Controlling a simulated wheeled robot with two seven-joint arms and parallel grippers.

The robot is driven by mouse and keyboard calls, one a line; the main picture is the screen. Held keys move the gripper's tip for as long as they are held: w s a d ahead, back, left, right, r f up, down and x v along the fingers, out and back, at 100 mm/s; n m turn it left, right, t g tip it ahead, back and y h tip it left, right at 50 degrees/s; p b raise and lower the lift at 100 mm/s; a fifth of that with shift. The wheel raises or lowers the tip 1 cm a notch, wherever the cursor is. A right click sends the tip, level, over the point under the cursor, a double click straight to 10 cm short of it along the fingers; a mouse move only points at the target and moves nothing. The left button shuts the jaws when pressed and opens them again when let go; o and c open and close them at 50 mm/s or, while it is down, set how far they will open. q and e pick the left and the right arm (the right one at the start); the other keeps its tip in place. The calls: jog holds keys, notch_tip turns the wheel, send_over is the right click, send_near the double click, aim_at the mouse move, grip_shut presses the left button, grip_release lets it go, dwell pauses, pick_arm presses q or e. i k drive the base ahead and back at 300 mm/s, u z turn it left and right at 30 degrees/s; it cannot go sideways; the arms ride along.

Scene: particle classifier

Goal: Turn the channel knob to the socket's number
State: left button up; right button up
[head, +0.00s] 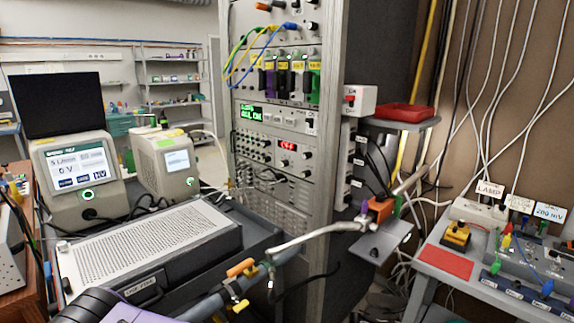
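A tall grey equipment rack (333,110) stands in the middle. One panel has a small red display (287,146) that seems to read "C" and a digit, with a dark knob (307,155) at its right. I cannot tell for certain which knob is the channel knob, nor where its pointer stands. Small white labels (358,161) run down the rack's right side beside black cables (377,155); their numbers are too small to read. Part of my arm (125,305), dark with a purple piece, shows at the bottom left. Neither gripper is in view.
A perforated instrument (150,245) and two meters (75,170) stand left. A pipe (325,231) with an orange clamp crosses before the rack's lower part. A red tray (403,115) sits on a small shelf at the right. A grey bench (480,280) stands far right.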

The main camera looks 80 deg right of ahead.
aim_at(285, 163)
jog(key=z, duration=2.35)
